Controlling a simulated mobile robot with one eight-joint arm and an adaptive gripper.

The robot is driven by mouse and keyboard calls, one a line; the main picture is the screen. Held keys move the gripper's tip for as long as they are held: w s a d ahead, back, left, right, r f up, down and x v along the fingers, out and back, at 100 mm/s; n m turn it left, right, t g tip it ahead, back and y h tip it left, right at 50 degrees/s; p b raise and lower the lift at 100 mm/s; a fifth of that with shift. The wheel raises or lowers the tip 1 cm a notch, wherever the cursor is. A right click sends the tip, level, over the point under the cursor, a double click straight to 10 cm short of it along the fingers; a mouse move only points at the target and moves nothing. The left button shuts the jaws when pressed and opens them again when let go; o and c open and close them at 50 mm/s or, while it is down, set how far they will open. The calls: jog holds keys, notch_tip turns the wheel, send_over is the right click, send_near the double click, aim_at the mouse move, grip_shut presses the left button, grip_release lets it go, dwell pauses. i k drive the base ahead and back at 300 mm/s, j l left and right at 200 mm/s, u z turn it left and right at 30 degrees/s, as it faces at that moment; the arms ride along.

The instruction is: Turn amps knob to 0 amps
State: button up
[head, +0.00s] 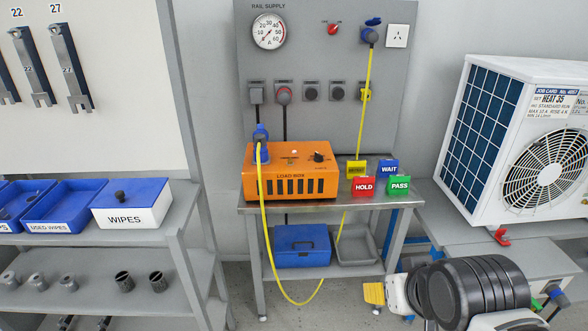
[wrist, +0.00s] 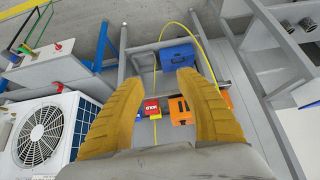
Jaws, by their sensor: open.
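The orange load box (head: 291,173) sits on the grey bench in the head view. A black knob (head: 318,157) is on its upper face, at the right; its exact setting is too small to read. A round dial marked A (head: 269,31) is on the panel above. In the wrist view, part of the orange box (wrist: 181,112) shows between my gripper's fingers, and the right finger hides some of it. My gripper (wrist: 158,80) has two yellow fingers, spread wide with nothing between them.
HOLD (head: 363,186), PASS (head: 399,185) and WAIT (head: 388,168) signs stand right of the box. A yellow cable (head: 265,235) loops in front of the bench. A white outdoor unit (head: 530,140) stands at right. A shelf with a WIPES box (head: 132,217) is at left.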

aim_at(318, 157)
jog(key=i+j, duration=0.15)
jog(key=i, duration=0.5)
jog(key=i+j, duration=0.1)
jog(key=i, duration=0.55)
